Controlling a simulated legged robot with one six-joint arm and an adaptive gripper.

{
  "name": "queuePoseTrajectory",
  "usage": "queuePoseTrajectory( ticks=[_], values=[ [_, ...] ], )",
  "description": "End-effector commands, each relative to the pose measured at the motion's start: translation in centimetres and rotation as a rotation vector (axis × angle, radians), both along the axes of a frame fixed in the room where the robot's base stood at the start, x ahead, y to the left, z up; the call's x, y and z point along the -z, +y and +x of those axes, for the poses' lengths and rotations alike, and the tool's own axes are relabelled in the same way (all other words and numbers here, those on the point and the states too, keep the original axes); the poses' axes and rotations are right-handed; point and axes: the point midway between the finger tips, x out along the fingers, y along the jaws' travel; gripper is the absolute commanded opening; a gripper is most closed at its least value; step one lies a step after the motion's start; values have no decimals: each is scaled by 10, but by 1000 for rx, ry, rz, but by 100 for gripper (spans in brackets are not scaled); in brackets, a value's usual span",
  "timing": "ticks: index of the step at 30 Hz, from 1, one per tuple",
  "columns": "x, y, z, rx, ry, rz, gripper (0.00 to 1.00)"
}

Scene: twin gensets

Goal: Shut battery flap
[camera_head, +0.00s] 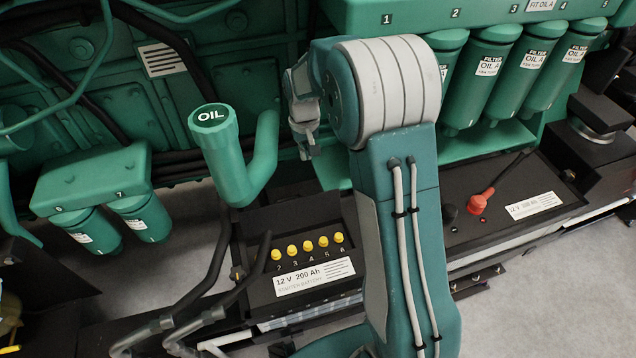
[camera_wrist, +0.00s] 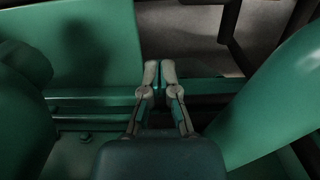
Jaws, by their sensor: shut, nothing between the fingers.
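The starter battery (camera_head: 306,276) is a black box labelled 12 V 200 Ah, low in the middle of the head view. Its yellow caps (camera_head: 308,246) show uncovered in a row on its top. A second 12 V battery (camera_head: 515,205) with a red terminal lies to the right. My gripper (camera_wrist: 160,74) has its fingertips together and empty in the wrist view, in front of green metalwork. In the head view, its end is partly hidden behind my arm, above the starter battery.
A green oil filler pipe (camera_head: 233,165) rises just left of the battery. Green oil filters (camera_head: 483,75) hang at the upper right, and two smaller filters (camera_head: 140,215) hang at the left. Black cables (camera_head: 222,262) run beside the battery. Grey floor is clear at the lower right.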

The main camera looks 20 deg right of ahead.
Motion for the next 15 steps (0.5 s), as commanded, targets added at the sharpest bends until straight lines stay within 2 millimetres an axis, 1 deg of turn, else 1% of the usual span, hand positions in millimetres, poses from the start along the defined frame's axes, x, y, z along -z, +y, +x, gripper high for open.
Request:
queuePoseTrajectory(
  ticks=[1,5,8,15],
  values=[
    [7,-1,3,0,9,1,0],
    [15,-2,5,1,15,2,0],
    [25,-1,4,1,17,2,0],
    [67,0,2,0,17,0,0]
  ],
)
